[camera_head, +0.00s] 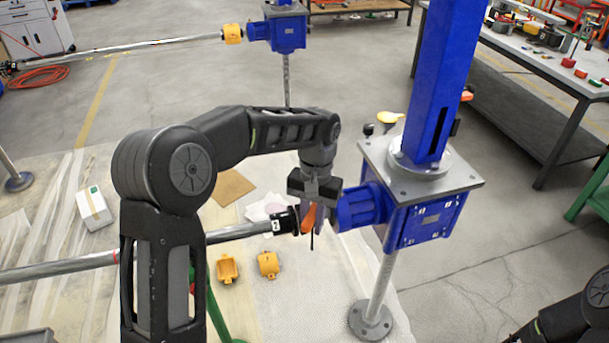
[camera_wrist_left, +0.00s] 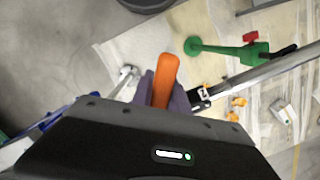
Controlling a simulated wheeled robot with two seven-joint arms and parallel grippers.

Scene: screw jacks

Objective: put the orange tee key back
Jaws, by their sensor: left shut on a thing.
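The orange tee key (camera_head: 308,219) is held in my left gripper (camera_head: 312,205), between the shaft end and the blue screw jack (camera_head: 422,220). Its dark shank points down. In the left wrist view the orange handle (camera_wrist_left: 165,80) stands out between the dark fingers, which are shut on it. Whether the shank touches the coupling (camera_head: 286,221) is hard to tell. The place the key belongs in is not clearly identifiable. My right gripper is out of frame; only part of my right arm shows at the lower right.
A long grey shaft (camera_head: 240,231) runs left from the coupling. Two yellow cover halves (camera_head: 268,265) lie on the floor mat. The jack's blue column (camera_head: 440,80) rises close on the right. A green stand (camera_wrist_left: 235,54) shows in the wrist view. A workbench (camera_head: 570,72) stands at the upper right.

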